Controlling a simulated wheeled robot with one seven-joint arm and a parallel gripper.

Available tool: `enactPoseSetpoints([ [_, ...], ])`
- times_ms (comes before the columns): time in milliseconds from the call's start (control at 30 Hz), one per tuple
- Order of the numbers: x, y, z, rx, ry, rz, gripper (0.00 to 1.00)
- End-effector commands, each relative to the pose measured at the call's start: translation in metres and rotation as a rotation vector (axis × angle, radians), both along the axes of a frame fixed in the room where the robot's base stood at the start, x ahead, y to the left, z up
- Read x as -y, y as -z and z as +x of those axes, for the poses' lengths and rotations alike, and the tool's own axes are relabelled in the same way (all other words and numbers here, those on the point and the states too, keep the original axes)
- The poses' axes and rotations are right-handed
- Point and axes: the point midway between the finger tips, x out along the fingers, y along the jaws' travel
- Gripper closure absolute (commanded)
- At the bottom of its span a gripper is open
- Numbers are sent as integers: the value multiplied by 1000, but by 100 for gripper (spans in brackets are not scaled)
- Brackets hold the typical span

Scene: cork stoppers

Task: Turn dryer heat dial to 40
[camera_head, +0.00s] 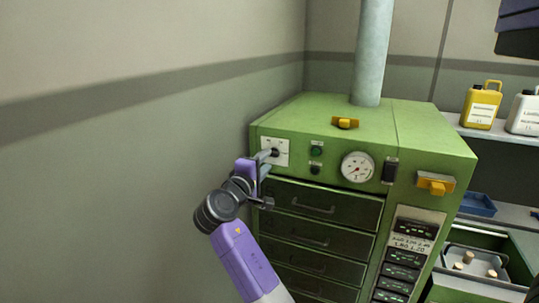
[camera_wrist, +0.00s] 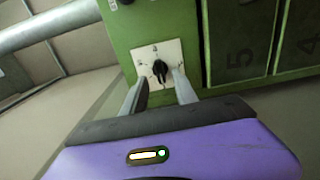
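The green dryer (camera_head: 415,139) stands against the wall. Its heat dial is a black knob on a white square plate (camera_head: 281,147) at the upper left of the front. In the wrist view the black knob (camera_wrist: 160,70) sits in the middle of its plate (camera_wrist: 146,53), between and beyond my fingertips. My gripper (camera_head: 266,160) is at the dial, and in the head view it partly hides the knob. In the wrist view my gripper (camera_wrist: 158,88) has its two grey fingers apart, one on each side of the knob. I cannot read the marks on the plate.
A round gauge (camera_head: 357,167) and small buttons (camera_head: 316,151) are right of the dial. Dark drawers (camera_head: 322,203) lie below it. A yellow latch (camera_head: 435,183) sticks out at the right. A grey pipe (camera_head: 372,55) rises from the top. The left wall is close.

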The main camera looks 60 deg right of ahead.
Motion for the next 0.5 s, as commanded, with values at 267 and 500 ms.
enactPoseSetpoints([
  [267, 36, -1, 3, -1, 0, 0, 65],
  [500, 44, 0, 4, 1, -3, 0, 65],
])
